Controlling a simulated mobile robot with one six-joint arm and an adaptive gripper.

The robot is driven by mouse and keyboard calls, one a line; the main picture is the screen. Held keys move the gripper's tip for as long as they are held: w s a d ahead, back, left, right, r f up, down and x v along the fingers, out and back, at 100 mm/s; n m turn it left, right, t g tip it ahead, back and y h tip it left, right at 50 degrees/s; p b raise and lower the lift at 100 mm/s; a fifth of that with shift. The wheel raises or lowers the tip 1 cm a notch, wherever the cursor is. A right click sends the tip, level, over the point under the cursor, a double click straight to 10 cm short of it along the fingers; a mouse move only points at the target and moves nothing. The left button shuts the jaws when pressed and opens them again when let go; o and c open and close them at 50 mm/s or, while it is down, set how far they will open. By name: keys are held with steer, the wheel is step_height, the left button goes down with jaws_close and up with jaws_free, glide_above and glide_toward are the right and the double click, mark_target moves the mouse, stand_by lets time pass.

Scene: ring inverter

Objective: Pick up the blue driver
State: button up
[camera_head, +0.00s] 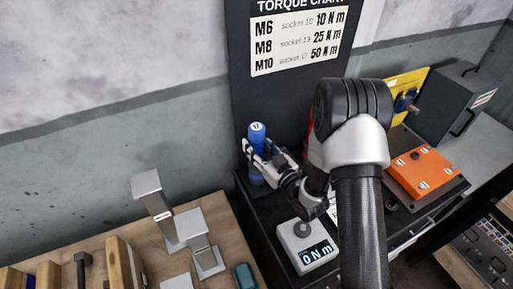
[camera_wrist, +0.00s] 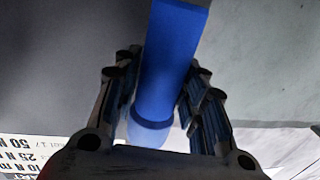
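The blue driver (camera_head: 257,137) stands about upright at the left end of the black bench, in front of the dark chart panel. It has a blue handle with a white mark on its top. My gripper (camera_head: 262,163) reaches it from the right, with its fingers on both sides of the handle. In the wrist view the blue driver (camera_wrist: 172,60) runs between the fingers of my gripper (camera_wrist: 163,80), which lie close against it.
A torque display (camera_head: 307,247) reading 0 Nm stands in front of my gripper. An orange block (camera_head: 422,172) and a dark grey box (camera_head: 455,103) are on the right. A wooden table (camera_head: 222,232) with metal posts (camera_head: 158,210) is at lower left. The chart panel (camera_head: 285,95) rises close behind.

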steer(key=c, duration=0.7)
steer(key=shift+c, duration=0.4)
steer(key=shift+r, duration=0.15)
